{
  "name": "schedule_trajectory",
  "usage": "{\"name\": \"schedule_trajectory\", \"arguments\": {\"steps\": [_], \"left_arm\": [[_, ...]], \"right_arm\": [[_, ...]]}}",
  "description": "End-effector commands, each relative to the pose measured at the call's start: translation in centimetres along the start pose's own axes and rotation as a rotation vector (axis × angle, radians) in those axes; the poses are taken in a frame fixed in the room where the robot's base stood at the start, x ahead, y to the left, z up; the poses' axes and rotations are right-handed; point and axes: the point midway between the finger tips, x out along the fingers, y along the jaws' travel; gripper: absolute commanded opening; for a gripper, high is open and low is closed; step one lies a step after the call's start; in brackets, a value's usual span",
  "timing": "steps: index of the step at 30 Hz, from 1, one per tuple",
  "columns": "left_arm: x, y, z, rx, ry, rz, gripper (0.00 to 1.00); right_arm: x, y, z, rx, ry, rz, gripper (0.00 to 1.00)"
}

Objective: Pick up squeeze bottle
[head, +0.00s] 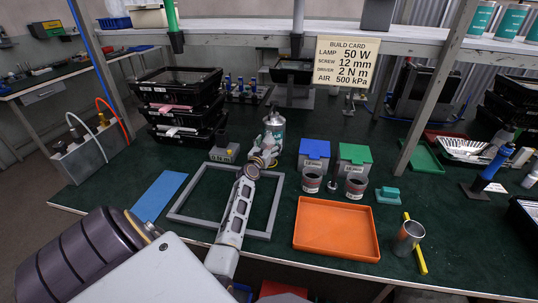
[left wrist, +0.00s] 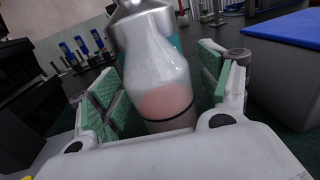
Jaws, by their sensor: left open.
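The squeeze bottle (left wrist: 165,85) stands between the two green-padded fingers of my left gripper (left wrist: 158,90) in the left wrist view. It is translucent, with pinkish contents low down and a dark band. The fingers are open, with a gap showing on the bottle's right; contact on the left cannot be told. In the head view my left gripper (head: 267,147) reaches past the grey frame and largely hides the bottle. A silver can with a teal label (head: 275,122) stands just behind, and its silver part also shows above the bottle in the left wrist view. My right gripper is not in view.
A blue-lidded box (head: 314,150) and a green-lidded box (head: 354,157) stand to the right. Stacked black trays (head: 180,100) stand to the left. An empty grey frame (head: 262,220) and an orange tray (head: 336,228) lie nearer. The shelf edge (head: 240,40) overhangs the back.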

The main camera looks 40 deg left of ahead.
Motion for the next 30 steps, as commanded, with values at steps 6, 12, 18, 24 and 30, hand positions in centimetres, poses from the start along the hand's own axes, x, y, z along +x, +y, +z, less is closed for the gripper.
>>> {"name": "schedule_trajectory", "arguments": {"steps": [6, 12, 18, 24, 30], "left_arm": [[-0.02, 0.00, -0.01, 0.000, 0.000, 0.000, 0.65], [-0.02, 0.00, -0.01, 0.000, 0.000, 0.000, 0.39], [-0.02, 0.00, -0.01, 0.000, 0.000, 0.000, 0.13], [0.01, 0.02, 0.15, 0.000, -0.003, 0.001, 0.00], [0.01, 0.02, 0.15, 0.000, -0.002, 0.001, 0.00]], "right_arm": [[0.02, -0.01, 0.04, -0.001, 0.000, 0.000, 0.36], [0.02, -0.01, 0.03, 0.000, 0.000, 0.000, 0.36], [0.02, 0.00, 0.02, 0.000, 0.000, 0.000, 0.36], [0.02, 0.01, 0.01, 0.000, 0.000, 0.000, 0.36], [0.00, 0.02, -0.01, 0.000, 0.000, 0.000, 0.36]]}}
